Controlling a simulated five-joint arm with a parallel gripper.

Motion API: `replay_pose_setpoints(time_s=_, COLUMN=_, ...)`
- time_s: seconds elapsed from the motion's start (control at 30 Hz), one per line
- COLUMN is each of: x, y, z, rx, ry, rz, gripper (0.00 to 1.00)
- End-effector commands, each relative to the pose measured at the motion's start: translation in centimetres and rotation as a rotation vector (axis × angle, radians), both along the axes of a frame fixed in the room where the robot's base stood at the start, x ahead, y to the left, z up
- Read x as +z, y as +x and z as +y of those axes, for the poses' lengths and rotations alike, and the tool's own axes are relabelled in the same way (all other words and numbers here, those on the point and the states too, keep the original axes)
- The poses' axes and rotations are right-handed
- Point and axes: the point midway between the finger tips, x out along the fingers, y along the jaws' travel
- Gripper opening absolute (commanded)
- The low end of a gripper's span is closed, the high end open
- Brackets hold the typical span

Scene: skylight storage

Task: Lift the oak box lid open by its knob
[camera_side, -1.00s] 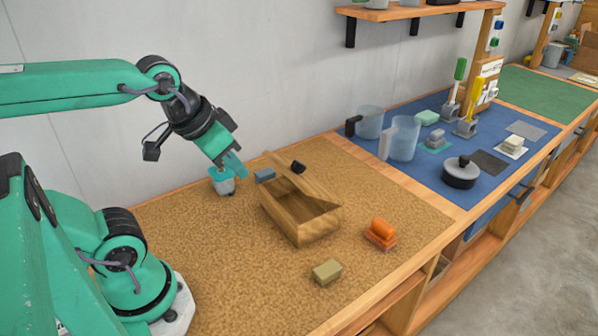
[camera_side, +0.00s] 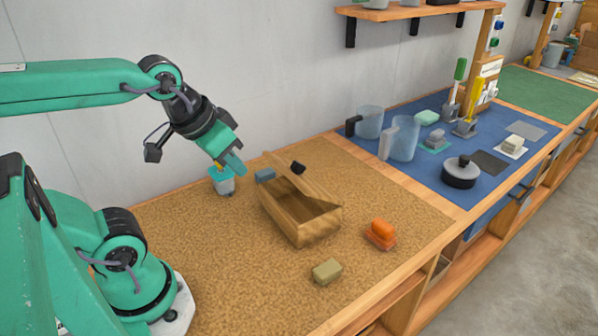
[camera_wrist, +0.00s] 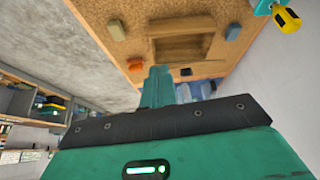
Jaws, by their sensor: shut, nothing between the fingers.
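The oak box (camera_side: 300,228) sits on the cork mat, its inside partly showing from the front. Its lid (camera_side: 318,192) is raised and slanted over the box, with the black knob (camera_side: 298,167) on its far face. My gripper (camera_side: 238,165) is shut and empty, up and left of the knob and apart from it. In the wrist view, the shut fingers of my gripper (camera_wrist: 157,74) point toward the box (camera_wrist: 181,27), and the dark knob (camera_wrist: 186,71) shows just right of their tips.
A blue-grey block (camera_side: 265,175) is left of the lid. A teal cup (camera_side: 222,184) with a yellow-handled tool stands below my gripper. An orange brush-like item (camera_side: 380,233) and an olive block (camera_side: 327,271) lie in front. Pitchers (camera_side: 403,138) stand on the blue mat.

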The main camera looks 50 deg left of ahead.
Motion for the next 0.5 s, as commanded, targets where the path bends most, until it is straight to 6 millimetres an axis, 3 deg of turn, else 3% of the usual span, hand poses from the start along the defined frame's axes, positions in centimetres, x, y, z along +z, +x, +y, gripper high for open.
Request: replay_pose_setpoints(time_s=0.5, x=-0.5, y=1.7, z=0.9, rx=0.598, ry=-0.279, rz=0.049, gripper=0.00)
